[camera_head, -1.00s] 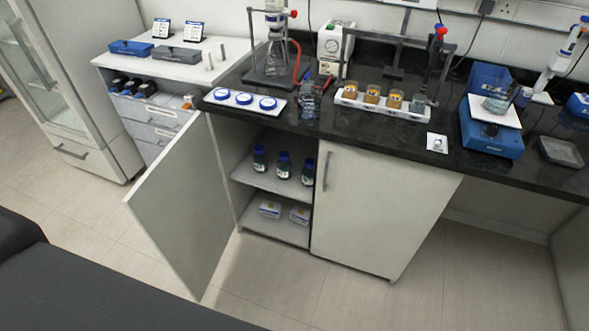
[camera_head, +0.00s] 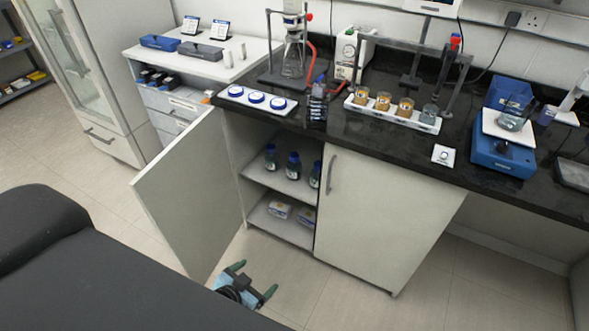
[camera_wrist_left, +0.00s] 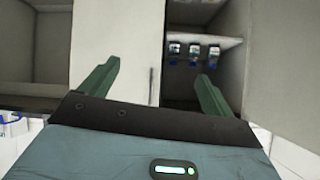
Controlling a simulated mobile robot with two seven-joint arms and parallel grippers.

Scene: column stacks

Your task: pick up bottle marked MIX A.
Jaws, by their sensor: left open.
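Three dark bottles with blue caps stand upright on the upper shelf of the open cupboard: the left bottle (camera_head: 271,158), the middle bottle (camera_head: 293,167) and the right bottle (camera_head: 315,175), partly hidden by the closed door's edge. Their labels are too small to read, so I cannot tell which is MIX A. My left gripper (camera_head: 252,279) is open and empty, low in front of the cupboard and apart from the bottles. In the left wrist view, where the scene appears upside down, the bottles (camera_wrist_left: 194,53) show beyond the open fingers (camera_wrist_left: 158,72). My right gripper is not in view.
The open door (camera_head: 185,195) stands out left of the cupboard opening. The closed door (camera_head: 375,215) bounds it on the right. Small boxes (camera_head: 279,210) lie on the lower shelf. The black worktop (camera_head: 350,142) overhangs above. The floor in front is clear.

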